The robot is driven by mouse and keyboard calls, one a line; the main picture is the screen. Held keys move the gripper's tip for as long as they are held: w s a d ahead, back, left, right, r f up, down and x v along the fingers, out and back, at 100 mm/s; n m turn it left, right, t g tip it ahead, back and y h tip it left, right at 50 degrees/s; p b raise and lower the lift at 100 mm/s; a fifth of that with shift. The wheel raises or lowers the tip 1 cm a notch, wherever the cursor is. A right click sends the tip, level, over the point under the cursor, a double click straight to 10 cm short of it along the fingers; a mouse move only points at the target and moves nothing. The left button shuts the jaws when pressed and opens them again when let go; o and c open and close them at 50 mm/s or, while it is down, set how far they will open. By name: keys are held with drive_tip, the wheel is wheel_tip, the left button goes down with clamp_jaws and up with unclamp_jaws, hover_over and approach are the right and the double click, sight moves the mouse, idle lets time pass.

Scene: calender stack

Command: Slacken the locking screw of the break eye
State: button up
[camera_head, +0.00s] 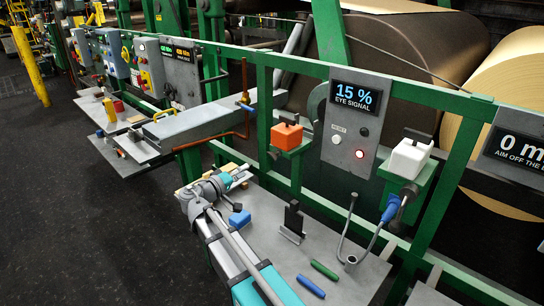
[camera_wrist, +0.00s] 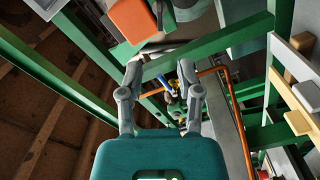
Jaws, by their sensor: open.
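An orange box (camera_head: 286,135) and a white box (camera_head: 409,158) sit on green brackets either side of a panel reading 15 % EYE SIGNAL (camera_head: 352,125). I cannot tell for sure which is the break eye. A dark knob (camera_head: 274,153) shows at the orange box's lower left, and another (camera_head: 409,191) below the white box. In the wrist view the orange box (camera_wrist: 131,19) is at the top, beyond the fingers. My gripper (camera_wrist: 160,74) is open, with nothing between its fingertips. In the head view my arm's wrist (camera_head: 207,188) is left of and below the orange box; the fingers are not clear there.
A grey shelf (camera_head: 325,262) holds a blue block (camera_head: 239,220), a black stand (camera_head: 292,220), and green (camera_head: 324,270) and blue (camera_head: 311,286) sticks. Green rails (camera_head: 264,120) and a copper pipe (camera_head: 246,85) stand close by. Large rolls turn up behind the frame.

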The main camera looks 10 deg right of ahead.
sight(270, 156)
drive_tip(key=shift+d, duration=0.1)
idle(0.3)
drive_tip(key=x, duration=1.3)
drive_tip(key=shift+w+d, duration=0.3)
clamp_jaws()
